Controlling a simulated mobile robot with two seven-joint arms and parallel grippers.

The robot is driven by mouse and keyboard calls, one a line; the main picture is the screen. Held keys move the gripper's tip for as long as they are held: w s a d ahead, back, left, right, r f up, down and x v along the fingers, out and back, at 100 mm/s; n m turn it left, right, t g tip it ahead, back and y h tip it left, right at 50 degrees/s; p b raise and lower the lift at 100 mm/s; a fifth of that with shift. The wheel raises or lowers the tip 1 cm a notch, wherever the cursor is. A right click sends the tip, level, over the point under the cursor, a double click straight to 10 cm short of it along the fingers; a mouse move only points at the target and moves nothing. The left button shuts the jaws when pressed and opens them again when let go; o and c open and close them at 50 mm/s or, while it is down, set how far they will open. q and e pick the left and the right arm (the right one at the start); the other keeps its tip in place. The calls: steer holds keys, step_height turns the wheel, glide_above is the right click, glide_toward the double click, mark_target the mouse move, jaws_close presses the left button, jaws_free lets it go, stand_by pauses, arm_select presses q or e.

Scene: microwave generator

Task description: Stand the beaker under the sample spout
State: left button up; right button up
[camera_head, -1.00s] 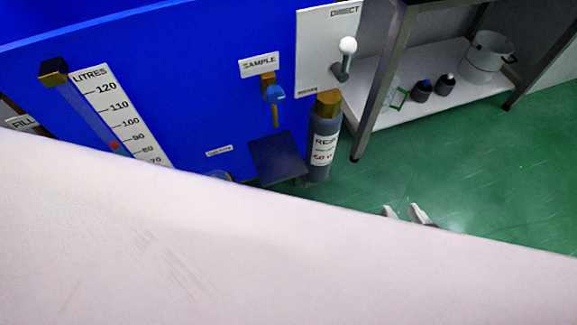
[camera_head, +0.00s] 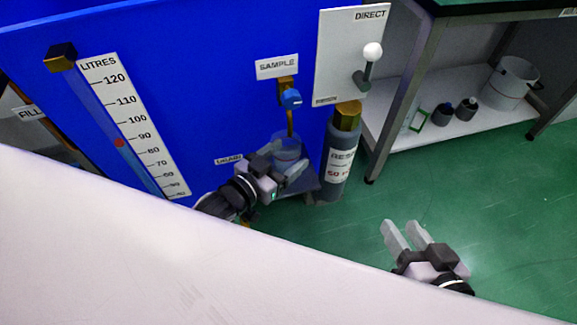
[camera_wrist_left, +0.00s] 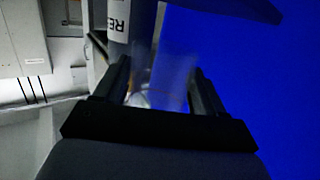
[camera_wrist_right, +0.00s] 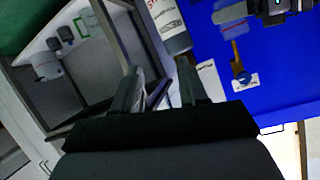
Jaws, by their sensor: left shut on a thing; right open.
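The clear bluish beaker (camera_head: 287,146) is in my left gripper (camera_head: 288,163), close below the sample spout (camera_head: 290,122) with its blue knob. The spout's lower end overlaps the beaker's top in the head view. The dark shelf (camera_head: 308,187) is below; I cannot tell whether the beaker touches it. In the left wrist view the see-through beaker (camera_wrist_left: 165,78) is between the two fingers, looking upright relative to them. My right gripper (camera_head: 403,230) is open and empty, over the green floor to the right; its fingers also show in the right wrist view (camera_wrist_right: 158,85).
A grey labelled cylinder (camera_head: 340,160) stands just right of the shelf. A white panel with a lever (camera_head: 345,60) is above it. A pale surface (camera_head: 120,240) covers the lower left.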

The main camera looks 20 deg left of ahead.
mark_target(289, 164)
arm_select(q)
steer(key=shift+w+d, duration=0.25)
steer(key=shift+w, duration=0.3)
steer(key=shift+f+b, duration=0.35)
steer(key=shift+f, duration=0.05)
step_height(289, 164, down, 2)
steer(key=shift+f+b, duration=0.1)
steer(key=shift+b, duration=0.65)
steer(key=shift+f, duration=0.2)
arm_select(e)
steer(key=shift+w+a+y, duration=0.25)
steer(key=shift+a+y, duration=0.45)
steer(key=shift+a, duration=0.15)
arm_select(q)
steer(key=shift+f, duration=0.15)
steer(key=o, duration=1.2)
arm_select(e)
steer(key=shift+d, duration=0.1)
